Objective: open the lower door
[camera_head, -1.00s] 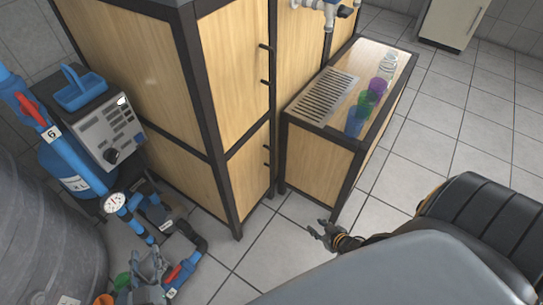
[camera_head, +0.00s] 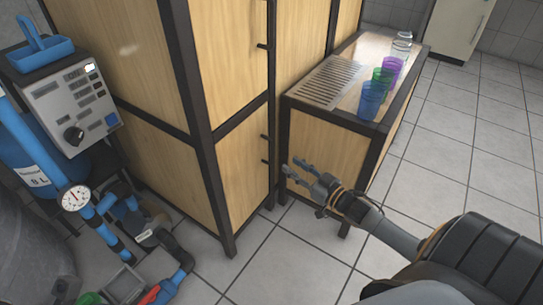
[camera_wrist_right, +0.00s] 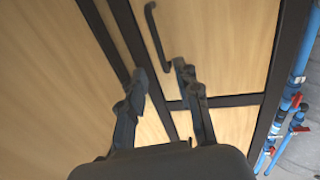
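The lower door (camera_head: 243,180) is a light wood panel in a dark frame, under the upper door (camera_head: 235,60). It looks shut. Its dark handle (camera_head: 265,150) is on its right edge. My right gripper (camera_head: 293,168) is open and empty, to the right of the handle and apart from it in the head view, in front of the low bench. In the right wrist view, the open fingers (camera_wrist_right: 162,75) point at wood panels and a dark handle (camera_wrist_right: 155,38); I cannot tell which door that handle belongs to. My left gripper is not in view.
A low wooden bench (camera_head: 325,147) with a drain grate and several coloured cups stands right of the cabinet. Blue pipes, a gauge (camera_head: 75,198) and a control box (camera_head: 75,105) are at the left. Tiled floor (camera_head: 460,150) is free at the right.

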